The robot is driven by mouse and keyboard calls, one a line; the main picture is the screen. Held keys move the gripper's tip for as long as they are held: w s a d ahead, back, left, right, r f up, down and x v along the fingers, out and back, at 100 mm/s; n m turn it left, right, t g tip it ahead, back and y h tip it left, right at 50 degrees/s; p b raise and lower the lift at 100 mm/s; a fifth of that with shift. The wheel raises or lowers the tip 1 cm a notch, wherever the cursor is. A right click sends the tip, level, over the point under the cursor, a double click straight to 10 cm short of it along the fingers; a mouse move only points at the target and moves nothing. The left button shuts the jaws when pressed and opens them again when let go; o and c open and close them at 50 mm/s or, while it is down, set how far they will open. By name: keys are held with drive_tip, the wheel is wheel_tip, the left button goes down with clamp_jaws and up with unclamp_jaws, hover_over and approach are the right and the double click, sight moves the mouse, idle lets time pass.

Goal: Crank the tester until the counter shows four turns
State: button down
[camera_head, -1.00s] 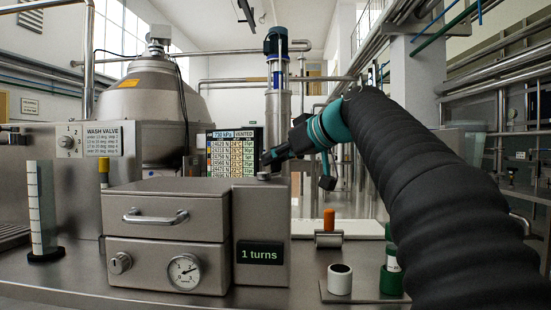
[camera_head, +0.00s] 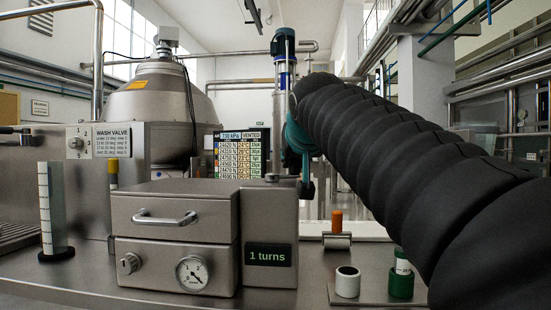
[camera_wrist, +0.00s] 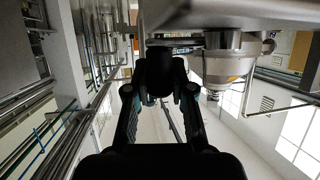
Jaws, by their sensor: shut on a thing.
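The tester (camera_head: 175,215) is a grey metal box with a drawer-like handle, a knob and a dial on its front. Its counter (camera_head: 268,255) reads "1 turns". On top of its taller right part is the crank hub (camera_head: 271,178), with a short crank arm reaching right. My gripper (camera_head: 305,187) is at the right end of that arm, mostly hidden behind my own black-sleeved arm. In the wrist view my gripper (camera_wrist: 160,88) is shut on a dark upright piece, seemingly the crank handle (camera_wrist: 160,68); its outline merges with the fingers.
A white cup (camera_head: 347,282) and a green container (camera_head: 401,283) stand right of the tester. An orange-topped roller (camera_head: 336,238) is behind them. A graduated cylinder (camera_head: 52,210) stands at left. A screen (camera_head: 240,152) is behind the tester.

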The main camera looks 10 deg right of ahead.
drive_tip(key=m+h, duration=0.1)
drive_tip(key=s+m+g+h, duration=0.1)
drive_tip(key=h, duration=0.1)
drive_tip(key=m+h+b, duration=0.1)
drive_tip(key=m, duration=0.1)
drive_tip(key=shift+s+a+f+h, duration=0.1)
drive_tip(key=shift+s+a+h, duration=0.1)
drive_tip(key=shift+s+h, duration=0.2)
drive_tip(key=m+g+h, duration=0.1)
drive_tip(key=s+m+g+h, duration=0.1)
drive_tip(key=m, duration=0.1)
drive_tip(key=shift+s+a+g+h, duration=0.1)
drive_tip(key=shift+a+g+h, duration=0.1)
drive_tip(key=shift+g+h, duration=0.15)
drive_tip(key=shift+s+a+m+g+h+p, duration=0.15)
drive_tip(key=shift+s+m+g+h+p, duration=0.2)
drive_tip(key=shift+m+g+h, duration=0.55)
drive_tip(key=c, duration=1)
unclamp_jaws()
drive_tip(key=v, duration=1.2)
drive_tip(key=shift+s, duration=0.1)
